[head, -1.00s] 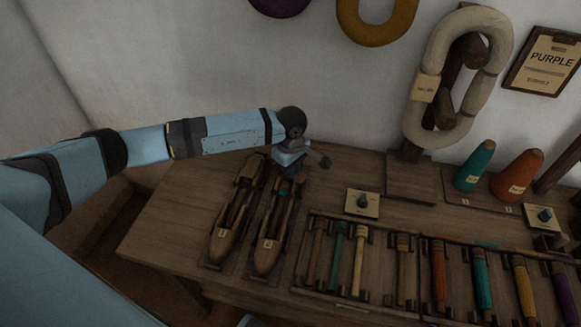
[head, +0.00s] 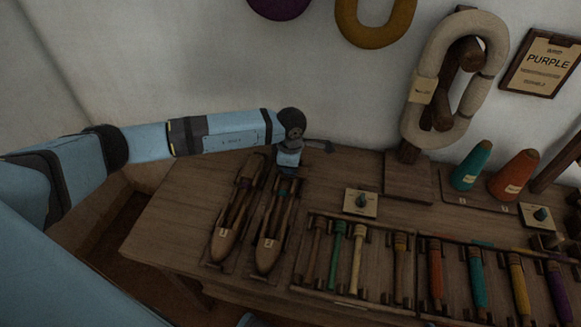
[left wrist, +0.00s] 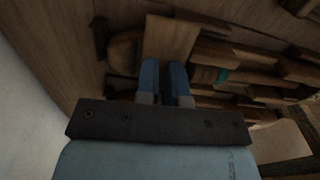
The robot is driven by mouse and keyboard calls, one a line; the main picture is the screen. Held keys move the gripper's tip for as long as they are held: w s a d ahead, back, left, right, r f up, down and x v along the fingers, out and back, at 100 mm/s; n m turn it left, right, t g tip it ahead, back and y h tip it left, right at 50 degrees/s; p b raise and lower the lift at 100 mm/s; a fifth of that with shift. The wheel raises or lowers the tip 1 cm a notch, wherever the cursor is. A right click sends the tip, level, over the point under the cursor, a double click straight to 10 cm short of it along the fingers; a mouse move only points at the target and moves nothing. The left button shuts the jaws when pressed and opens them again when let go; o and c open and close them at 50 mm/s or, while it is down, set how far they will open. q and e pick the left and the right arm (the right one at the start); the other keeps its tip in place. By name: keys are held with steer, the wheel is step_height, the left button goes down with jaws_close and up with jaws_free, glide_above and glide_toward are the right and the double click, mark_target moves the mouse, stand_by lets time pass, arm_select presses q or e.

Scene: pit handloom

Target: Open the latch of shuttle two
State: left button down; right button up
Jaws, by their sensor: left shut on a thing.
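Shuttle two (head: 268,250) is the right one of two long wooden boat shapes lying side by side at the left of the bench. A small pale label marks its near end. My left gripper (head: 286,176) is over its far end, reaching down to it. The gripper hides that end, so the latch cannot be made out in the head view. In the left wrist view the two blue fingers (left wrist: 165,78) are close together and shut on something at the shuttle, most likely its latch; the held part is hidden.
Shuttle one (head: 225,238) lies close on the left. A rack of coloured bobbins (head: 357,260) stands to the right, with a small knob plate (head: 360,202) behind it. Teal (head: 472,165) and orange cones (head: 514,174) stand farther right. The bench's left end is clear.

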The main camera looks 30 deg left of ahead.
stand_by(0.3)
arm_select(q)
steer(key=c, duration=1.5)
jaws_free()
step_height(320, 180, up, 14)
steer(key=p, duration=0.2)
arm_select(e)
steer(key=shift+d, duration=0.15)
arm_select(q)
steer(key=shift+f, duration=0.1)
arm_select(e)
steer(key=shift+r, duration=0.2)
